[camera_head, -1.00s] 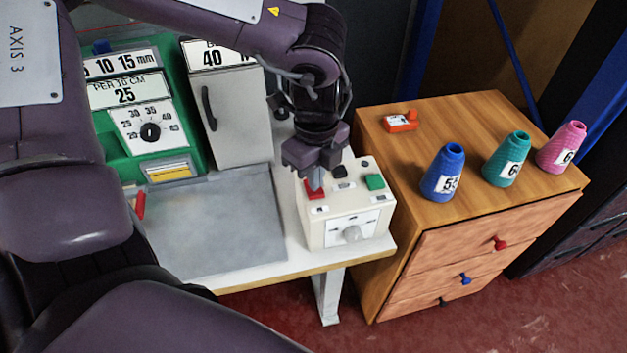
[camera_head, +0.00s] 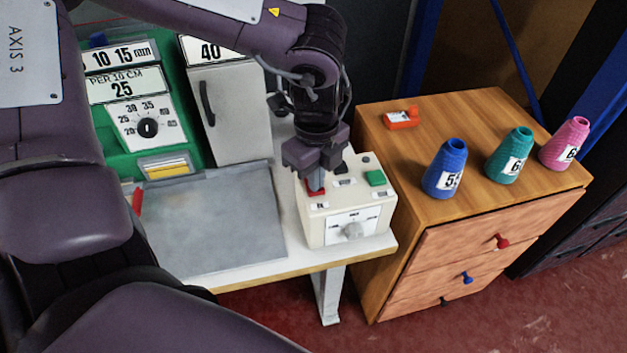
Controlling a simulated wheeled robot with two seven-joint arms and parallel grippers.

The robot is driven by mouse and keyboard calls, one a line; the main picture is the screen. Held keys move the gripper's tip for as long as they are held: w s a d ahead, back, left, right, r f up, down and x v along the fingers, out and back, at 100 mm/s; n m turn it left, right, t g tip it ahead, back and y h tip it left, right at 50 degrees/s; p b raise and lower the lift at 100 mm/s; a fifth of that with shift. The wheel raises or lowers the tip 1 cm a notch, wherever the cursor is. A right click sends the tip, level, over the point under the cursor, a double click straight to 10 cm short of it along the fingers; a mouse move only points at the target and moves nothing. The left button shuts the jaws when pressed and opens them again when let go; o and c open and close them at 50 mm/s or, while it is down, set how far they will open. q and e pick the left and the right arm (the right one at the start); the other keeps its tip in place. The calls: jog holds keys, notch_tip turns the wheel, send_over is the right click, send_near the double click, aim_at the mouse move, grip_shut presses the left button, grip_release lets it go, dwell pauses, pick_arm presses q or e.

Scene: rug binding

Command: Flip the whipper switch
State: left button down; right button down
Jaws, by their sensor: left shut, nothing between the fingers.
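A cream control box (camera_head: 319,226) stands at the right end of the white table. Its top carries a green button (camera_head: 376,178), a red switch (camera_head: 314,192) and small dark parts, and its front has a dial with a pale knob (camera_head: 353,230). I cannot read which control is the whipper switch. My left gripper (camera_head: 316,182) is shut and empty, pointing down at the red switch, with its tips at or just above it; contact is hard to tell. The fingers hide part of the red switch. My right gripper is not in view.
A green machine (camera_head: 190,130) with a dial stands at the back left, beside a grey cabinet (camera_head: 230,115). A grey plate (camera_head: 215,225) lies bare on the table. A wooden drawer unit (camera_head: 400,165) at right bears blue, teal and pink cones and an orange device (camera_head: 402,121).

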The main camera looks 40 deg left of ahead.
pick_arm(q)
jog(key=shift+f, duration=0.15)
jog(key=shift+r+p, duration=0.5)
jog(key=shift+r, duration=0.4)
jog(key=shift+r+p, duration=1.45)
jog(key=shift+r, duration=1.2)
